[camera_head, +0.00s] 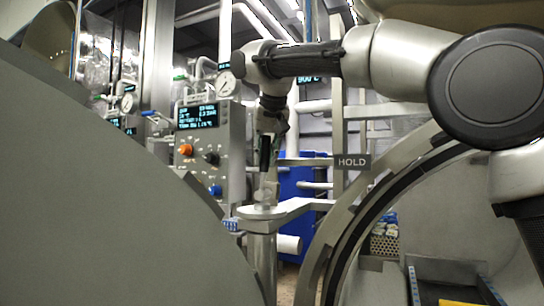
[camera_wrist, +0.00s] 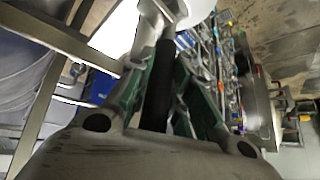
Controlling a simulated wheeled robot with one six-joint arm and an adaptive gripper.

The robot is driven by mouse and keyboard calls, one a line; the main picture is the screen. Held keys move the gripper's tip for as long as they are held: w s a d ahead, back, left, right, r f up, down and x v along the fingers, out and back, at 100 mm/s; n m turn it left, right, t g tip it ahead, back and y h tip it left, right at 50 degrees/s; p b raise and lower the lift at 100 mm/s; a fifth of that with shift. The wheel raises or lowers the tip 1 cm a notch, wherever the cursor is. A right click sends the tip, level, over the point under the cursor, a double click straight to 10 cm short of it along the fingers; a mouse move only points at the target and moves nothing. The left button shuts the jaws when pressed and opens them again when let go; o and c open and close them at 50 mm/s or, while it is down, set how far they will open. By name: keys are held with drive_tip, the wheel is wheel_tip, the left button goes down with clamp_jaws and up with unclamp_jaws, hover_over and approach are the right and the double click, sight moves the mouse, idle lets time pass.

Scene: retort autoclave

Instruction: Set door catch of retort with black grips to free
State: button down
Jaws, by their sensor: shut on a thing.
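My gripper (camera_head: 267,160) points down in the head view, over a pale flat bracket (camera_head: 285,210) beside the open retort (camera_head: 335,235). It is shut on a black grip, the door catch handle, which shows as a black bar (camera_wrist: 158,88) between the fingers in the wrist view. A pale stem (camera_head: 265,193) stands on the bracket under the fingers. A sign reading HOLD (camera_head: 352,162) is fixed just right of the handle. No sign reading free is visible. The fingers hide part of the grip.
A large grey rounded surface (camera_head: 100,200) fills the left foreground. A control panel (camera_head: 210,150) with a display and knobs stands behind it. A crate of small items (camera_head: 384,240) sits inside the retort. Pipes and a blue cabinet (camera_head: 298,190) are behind the bracket.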

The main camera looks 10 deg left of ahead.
drive_tip(key=shift+w+a+r+h, duration=0.1)
drive_tip(key=shift+w+a+h, duration=0.15)
drive_tip(key=shift+a+h, duration=0.25)
drive_tip(key=c, duration=1.3)
unclamp_jaws()
drive_tip(key=v, duration=1.1)
drive_tip(key=shift+r, duration=0.45)
drive_tip(key=shift+s, duration=0.1)
